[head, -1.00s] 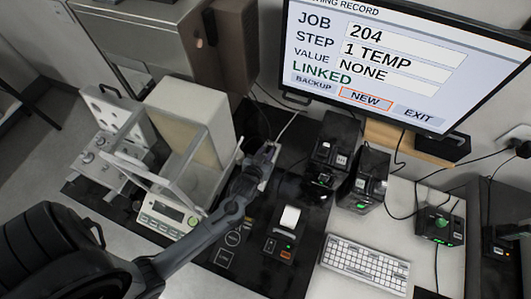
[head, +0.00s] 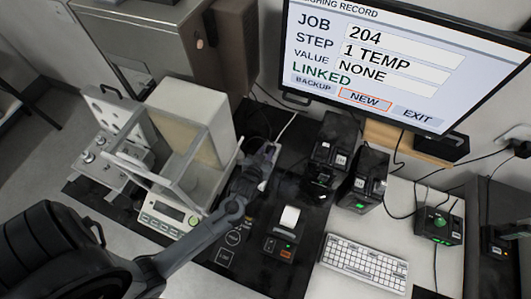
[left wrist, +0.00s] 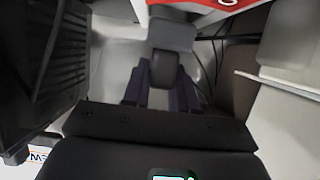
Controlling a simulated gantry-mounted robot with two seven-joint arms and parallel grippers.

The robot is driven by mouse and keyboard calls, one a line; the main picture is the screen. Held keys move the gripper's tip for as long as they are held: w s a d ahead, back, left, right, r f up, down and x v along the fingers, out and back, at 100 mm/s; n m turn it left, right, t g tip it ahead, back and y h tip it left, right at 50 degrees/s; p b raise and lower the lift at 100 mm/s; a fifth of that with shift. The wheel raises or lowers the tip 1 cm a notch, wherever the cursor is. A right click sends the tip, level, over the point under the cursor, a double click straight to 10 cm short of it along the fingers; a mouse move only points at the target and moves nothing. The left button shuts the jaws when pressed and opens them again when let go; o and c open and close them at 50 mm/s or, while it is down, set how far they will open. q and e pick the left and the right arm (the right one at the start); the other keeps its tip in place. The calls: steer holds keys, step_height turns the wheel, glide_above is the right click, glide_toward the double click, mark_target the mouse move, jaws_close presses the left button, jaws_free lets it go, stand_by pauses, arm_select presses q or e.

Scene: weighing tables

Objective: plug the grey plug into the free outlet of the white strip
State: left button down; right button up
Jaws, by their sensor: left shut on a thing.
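My left gripper (head: 264,156) is at the back of the black mat, just right of the glass-sided balance. In the left wrist view its two fingers (left wrist: 162,88) are closed on a dark grey block, which I take to be the grey plug (left wrist: 164,68). A lighter grey block (left wrist: 172,34) shows just beyond it. A small pale part, perhaps the white strip (head: 263,182), shows beneath the gripper in the head view, with a white cable (head: 287,126) running up behind. The outlets are hidden, and I cannot tell whether the plug touches the strip. My right gripper is out of view.
The balance (head: 168,215) stands close left of my left arm. Two black devices (head: 333,150) and a small printer (head: 281,243) stand to the right. A keyboard (head: 364,262) lies at the front right, and a monitor (head: 400,60) hangs behind. Bare mat lies between gripper and printer.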

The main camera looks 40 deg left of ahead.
arm_select(q)
steer(key=shift+f+b, duration=0.3)
steer(key=shift+f, duration=0.3)
steer(key=shift+f, duration=0.35)
stand_by(0.3)
steer(key=c, duration=0.8)
jaws_free()
steer(key=shift+s, duration=0.1)
